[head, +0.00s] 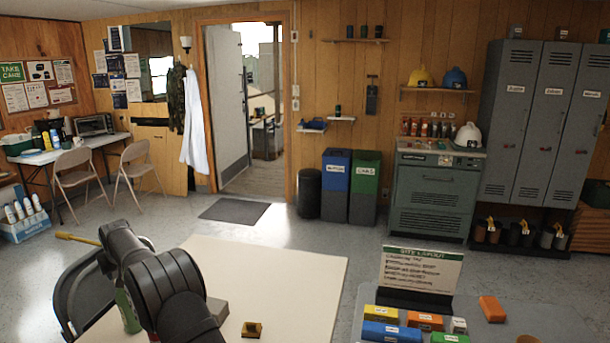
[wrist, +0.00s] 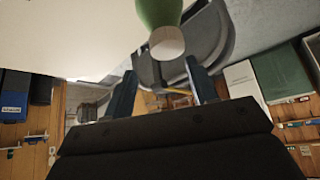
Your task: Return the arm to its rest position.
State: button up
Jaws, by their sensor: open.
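My black arm reaches over the cream table (head: 290,272) from the lower left of the head view, and its links hide my gripper there. In the wrist view my gripper (wrist: 161,84) is open, with its two dark blue fingers apart and nothing held between them. A green bottle with a pale cap (wrist: 160,18) shows beyond the fingertips at the top of the wrist view. In the head view a strip of green bottle (head: 127,312) shows beside my arm, mostly hidden.
A dark curved frame (head: 68,290) stands close left of my arm. A grey block (head: 218,309) and a small yellow-brown piece (head: 252,330) lie on the cream table. A sign (head: 422,270) and several coloured blocks stand on the grey table at right. The cream table's far part is clear.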

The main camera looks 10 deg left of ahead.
jog(key=w+d+r, duration=0.5)
jog(key=d+r, duration=0.2)
jog(key=d, duration=0.2)
jog(key=w+d+f+m+t+h, duration=0.1)
jog(key=w+d+m, duration=0.2)
jog(key=w+d, duration=0.5)
jog(key=w+d+m+t+h, duration=0.1)
jog(key=w+d+m, duration=0.1)
jog(key=w+d, duration=0.65)
jog(key=w+d+m+h, duration=0.1)
jog(key=w+d+m, duration=0.1)
jog(key=d, duration=1.1)
jog(key=w+d+m+t+h, duration=0.1)
jog(key=w+d+m+h, duration=0.1)
jog(key=d, duration=1.2)
jog(key=shift+w+f+m, duration=0.35)
jog(key=shift+w+m, duration=0.35)
jog(key=shift+m, duration=0.2)
